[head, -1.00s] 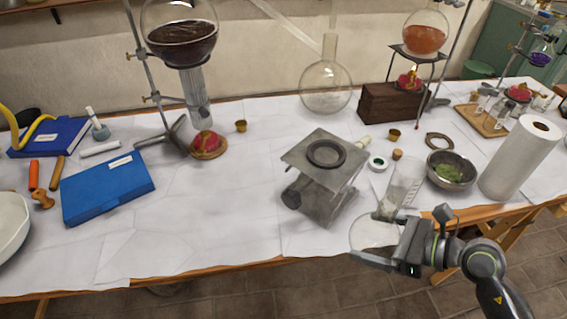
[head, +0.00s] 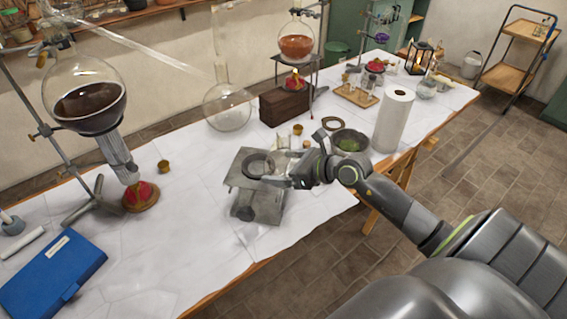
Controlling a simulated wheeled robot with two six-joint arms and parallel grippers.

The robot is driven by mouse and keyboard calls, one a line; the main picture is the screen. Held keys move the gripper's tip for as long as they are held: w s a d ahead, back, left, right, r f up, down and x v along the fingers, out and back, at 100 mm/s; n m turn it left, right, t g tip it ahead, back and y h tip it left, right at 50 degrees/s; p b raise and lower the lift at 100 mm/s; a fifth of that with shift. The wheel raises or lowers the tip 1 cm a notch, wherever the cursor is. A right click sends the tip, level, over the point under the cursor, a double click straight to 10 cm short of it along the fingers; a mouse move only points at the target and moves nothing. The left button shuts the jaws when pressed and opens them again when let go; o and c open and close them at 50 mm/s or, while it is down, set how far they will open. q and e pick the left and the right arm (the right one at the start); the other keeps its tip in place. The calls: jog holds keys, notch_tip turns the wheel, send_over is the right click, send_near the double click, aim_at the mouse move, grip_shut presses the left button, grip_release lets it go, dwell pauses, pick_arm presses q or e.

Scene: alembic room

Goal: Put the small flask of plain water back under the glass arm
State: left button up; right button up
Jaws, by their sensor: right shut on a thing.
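My right gripper (head: 285,181) is at the right side of the grey lab jack (head: 245,184), level with its top plate. It is shut on the small flask, whose clear glass is hard to make out here. I cannot tell whether the flask touches the dark ring (head: 258,164) on the jack. The glass arm (head: 140,47) slants down to the right from the alembic's upper left, behind the jack. My left gripper is out of view.
A large round clear flask (head: 228,110) stands behind the jack, near a dark wooden block (head: 285,104). A bowl of greens (head: 350,142) and a paper roll (head: 393,120) stand to the right. White cloth (head: 190,235) is clear left of the jack.

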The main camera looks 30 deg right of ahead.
jog(key=shift+w+a+f+b, duration=0.1)
jog(key=shift+w+f+b, duration=0.05)
jog(key=shift+f+b, duration=0.4)
jog(key=shift+w+a+f+b, duration=0.1)
jog(key=shift+w+f+b, duration=0.05)
jog(key=shift+f+b, duration=0.4)
jog(key=shift+w+f+b, duration=0.25)
jog(key=shift+f+b, duration=0.2)
jog(key=shift+f, duration=0.1)
jog(key=shift+w+r, duration=0.2)
jog(key=shift+w, duration=0.15)
jog(key=shift+w+a+b, duration=0.15)
jog(key=shift+w+b, duration=0.15)
jog(key=shift+w, duration=0.75)
pick_arm(q)
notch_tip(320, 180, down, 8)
jog(key=b, duration=0.3)
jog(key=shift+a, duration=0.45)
pick_arm(e)
jog(key=shift+w+a, duration=0.15)
jog(key=shift+w, duration=1.85)
jog(key=shift+w+a, duration=0.1)
jog(key=shift+w, duration=1.85)
pick_arm(q)
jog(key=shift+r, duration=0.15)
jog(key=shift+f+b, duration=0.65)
jog(key=shift+b, duration=0.25)
pick_arm(e)
jog(key=shift+f, duration=0.8)
